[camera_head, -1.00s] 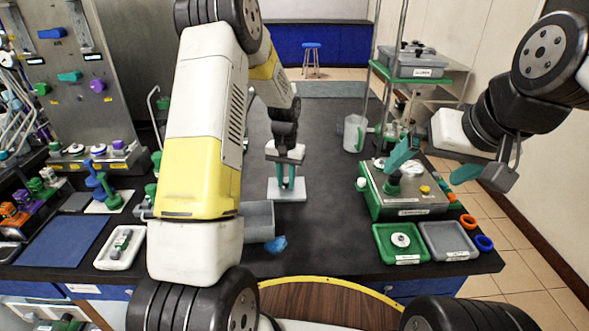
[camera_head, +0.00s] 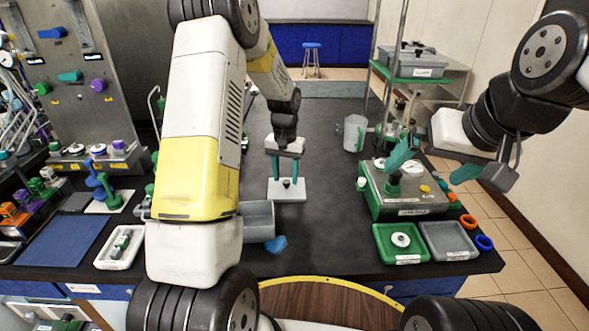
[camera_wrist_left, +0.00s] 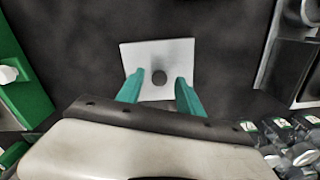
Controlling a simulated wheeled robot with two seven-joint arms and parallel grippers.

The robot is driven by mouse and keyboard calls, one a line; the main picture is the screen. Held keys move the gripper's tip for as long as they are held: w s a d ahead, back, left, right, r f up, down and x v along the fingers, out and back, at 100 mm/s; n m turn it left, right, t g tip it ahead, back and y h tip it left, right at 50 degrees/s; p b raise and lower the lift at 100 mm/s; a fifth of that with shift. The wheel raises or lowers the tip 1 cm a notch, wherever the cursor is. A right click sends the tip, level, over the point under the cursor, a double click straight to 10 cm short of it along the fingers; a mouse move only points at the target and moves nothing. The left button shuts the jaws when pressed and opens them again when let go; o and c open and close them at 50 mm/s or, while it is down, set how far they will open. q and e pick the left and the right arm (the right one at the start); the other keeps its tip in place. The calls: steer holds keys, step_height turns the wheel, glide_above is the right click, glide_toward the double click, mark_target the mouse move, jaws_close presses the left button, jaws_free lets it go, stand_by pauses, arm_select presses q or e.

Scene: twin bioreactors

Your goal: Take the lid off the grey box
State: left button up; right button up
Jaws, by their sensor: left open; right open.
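The grey box (camera_head: 258,222) stands on the bench, open at the top as far as I see; my left arm hides its left part. Its lid (camera_head: 296,192), a pale flat plate with a dark knob, lies on the bench just beyond the box, apart from it. My left gripper (camera_head: 286,168) is open and empty above the lid. In the left wrist view the lid (camera_wrist_left: 180,55) lies past the fingertips, its knob between the two teal fingers in the picture. My right gripper (camera_head: 434,166) is open and empty over the right side of the bench.
A blue crumpled thing (camera_head: 275,244) lies by the box. To the right are a green-grey device (camera_head: 410,207), a green tray (camera_head: 384,247) and a grey tray (camera_head: 432,236). A clear jug (camera_head: 354,132) stands behind. The bench middle is clear.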

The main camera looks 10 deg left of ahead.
mark_target(286, 182)
arm_select(q)
step_height(286, 182, up, 10)
steer(key=s+r+t+h, duration=0.1)
steer(key=s+r+t, duration=0.2)
steer(key=s+r, duration=0.85)
steer(key=s+d+r+t+h, duration=0.1)
steer(key=s+r+t, duration=0.2)
steer(key=s, duration=1.3)
steer(key=shift+s+d+r+n, duration=0.15)
steer(key=shift+s+r+n, duration=0.15)
steer(key=shift+r, duration=0.1)
